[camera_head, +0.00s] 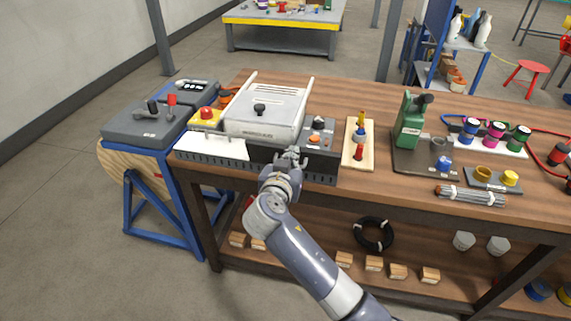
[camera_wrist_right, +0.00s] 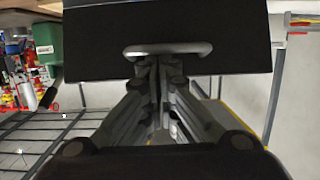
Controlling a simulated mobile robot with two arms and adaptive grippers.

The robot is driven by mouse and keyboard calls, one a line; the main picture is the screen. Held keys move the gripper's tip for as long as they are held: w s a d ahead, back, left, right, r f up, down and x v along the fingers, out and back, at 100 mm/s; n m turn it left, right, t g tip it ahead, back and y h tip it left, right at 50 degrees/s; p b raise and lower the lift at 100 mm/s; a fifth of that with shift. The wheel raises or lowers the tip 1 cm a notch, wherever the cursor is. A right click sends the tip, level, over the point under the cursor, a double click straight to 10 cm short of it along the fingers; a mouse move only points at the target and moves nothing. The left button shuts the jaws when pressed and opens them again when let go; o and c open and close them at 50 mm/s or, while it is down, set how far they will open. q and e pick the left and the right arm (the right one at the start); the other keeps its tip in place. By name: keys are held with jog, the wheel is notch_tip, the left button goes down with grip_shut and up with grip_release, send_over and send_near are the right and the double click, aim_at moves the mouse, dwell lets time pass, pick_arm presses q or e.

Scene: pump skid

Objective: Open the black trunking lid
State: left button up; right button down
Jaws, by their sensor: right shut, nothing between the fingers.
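The black trunking lid (camera_wrist_right: 200,25) fills the upper middle of the right wrist view as a flat black panel. A pale grey bar handle (camera_wrist_right: 168,48) is on its lower edge. In the head view, black trunking (camera_head: 262,156) with slotted sides runs along the bench's front edge, partly hidden by my gripper. My right gripper (camera_head: 293,158) is at the trunking. In the right wrist view its fingers (camera_wrist_right: 157,65) are shut together, with their tips at the handle; I cannot tell whether they touch it. My left gripper is not in view.
A white-grey box with a black knob (camera_head: 262,112) stands just behind the trunking. A control box with an orange button (camera_head: 314,139) is close on the right. A red-and-yellow button (camera_head: 206,116) is at the left.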

jog(key=shift+s+a+f+b, duration=0.1)
jog(key=shift+s+f+b, duration=0.75)
jog(key=shift+s, duration=0.1)
dwell(0.3)
